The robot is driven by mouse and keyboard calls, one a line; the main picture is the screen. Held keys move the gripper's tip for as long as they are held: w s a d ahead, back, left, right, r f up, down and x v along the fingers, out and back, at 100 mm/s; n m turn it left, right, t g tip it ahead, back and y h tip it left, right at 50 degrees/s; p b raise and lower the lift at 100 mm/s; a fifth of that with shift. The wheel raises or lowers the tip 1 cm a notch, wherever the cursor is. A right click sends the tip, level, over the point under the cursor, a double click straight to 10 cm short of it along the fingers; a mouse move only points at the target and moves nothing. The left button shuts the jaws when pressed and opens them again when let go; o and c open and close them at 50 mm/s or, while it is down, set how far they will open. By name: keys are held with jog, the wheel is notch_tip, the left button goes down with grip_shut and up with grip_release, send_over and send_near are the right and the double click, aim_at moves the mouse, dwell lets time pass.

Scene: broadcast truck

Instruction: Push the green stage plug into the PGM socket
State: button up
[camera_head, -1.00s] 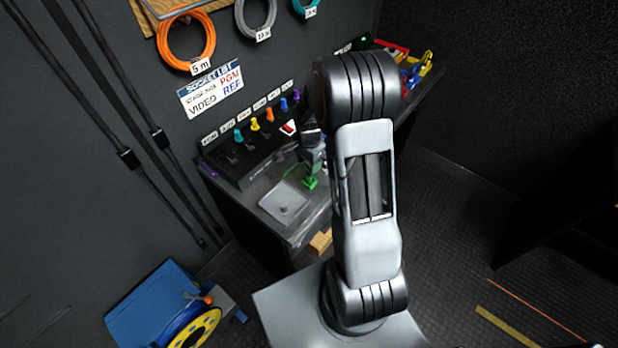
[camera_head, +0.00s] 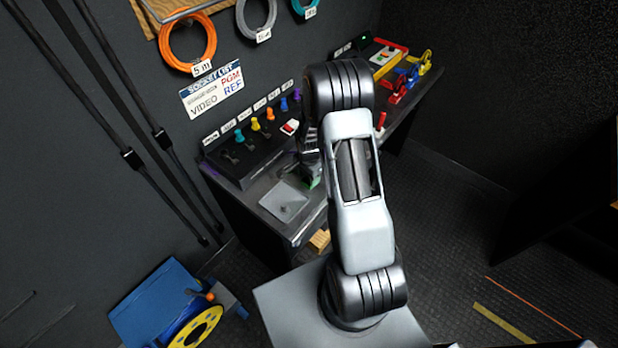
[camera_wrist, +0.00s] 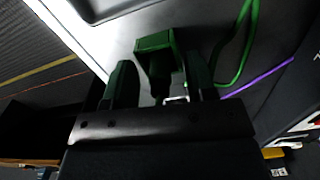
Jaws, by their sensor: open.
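The green stage plug (camera_wrist: 157,58) lies on the grey bench top in the wrist view, with its green cable (camera_wrist: 240,50) looping off to the right. My gripper (camera_wrist: 160,80) is open, with one dark finger on each side of the plug. I cannot tell whether the fingers touch it. In the head view a bit of the green plug (camera_head: 314,180) shows under my arm, which hides most of it.
A grey tray (camera_head: 285,200) lies at the bench's left front. Coloured plugs (camera_head: 256,124) stand in the socket row. Red, blue and yellow items (camera_head: 410,75) are at the bench's far end. A blue cable reel (camera_head: 190,325) stands on the floor.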

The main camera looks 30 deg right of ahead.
jog(key=shift+c, duration=0.2)
grip_shut()
jog(key=shift+r, duration=0.1)
